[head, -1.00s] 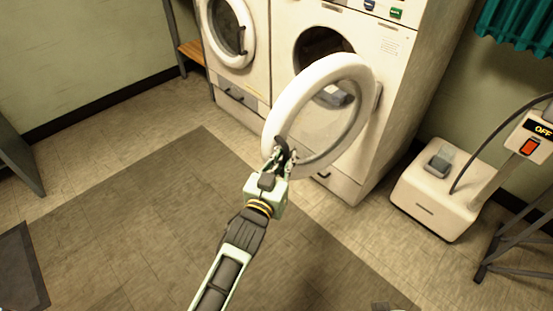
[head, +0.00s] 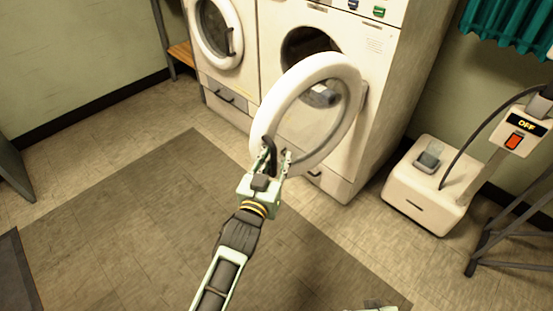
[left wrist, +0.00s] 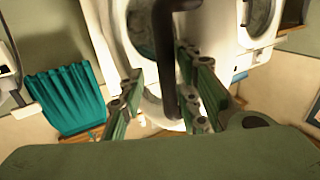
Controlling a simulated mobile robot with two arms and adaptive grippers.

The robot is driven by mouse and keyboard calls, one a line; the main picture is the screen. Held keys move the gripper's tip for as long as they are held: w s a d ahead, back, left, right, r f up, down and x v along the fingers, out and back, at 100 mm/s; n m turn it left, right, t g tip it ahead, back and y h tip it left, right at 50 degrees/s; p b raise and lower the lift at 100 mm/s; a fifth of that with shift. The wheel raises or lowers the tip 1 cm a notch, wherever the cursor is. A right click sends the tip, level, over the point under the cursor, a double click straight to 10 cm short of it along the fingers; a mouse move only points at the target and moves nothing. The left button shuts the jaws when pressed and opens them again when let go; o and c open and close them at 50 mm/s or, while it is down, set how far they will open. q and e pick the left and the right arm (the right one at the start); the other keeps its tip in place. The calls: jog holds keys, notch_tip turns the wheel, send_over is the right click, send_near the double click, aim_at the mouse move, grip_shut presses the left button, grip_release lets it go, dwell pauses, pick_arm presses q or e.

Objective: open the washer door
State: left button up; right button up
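The washer door (head: 264,128), a thick white ring with a clear pane, stands swung wide open from the right-hand washer (head: 375,100). Its hinge side is at the right, and the dark drum opening (head: 305,43) shows behind it. My left gripper (head: 274,160) is at the door's free lower-left edge, by the dark door handle (head: 268,148). In the left wrist view the dark handle (left wrist: 163,65) runs between two spread fingers, with gaps beside it. The left gripper looks open around the handle. A small piece of what may be my right arm shows at the bottom edge; its gripper is not visible.
A second washer (head: 240,75) with a shut door stands to the left. A white box-shaped unit (head: 425,190) and a post with an OFF sign (head: 520,124) are at the right. A teal curtain (head: 505,25) hangs behind. The grey floor mat (head: 130,215) is clear.

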pick_arm(q)
jog(key=shift+a+r, duration=0.1)
jog(key=shift+r, duration=0.45)
jog(key=shift+s+a+f, duration=0.1)
jog(key=shift+s, duration=0.15)
jog(key=v, duration=1.1)
jog(key=shift+s+f, duration=0.25)
jog(key=shift+f, duration=0.15)
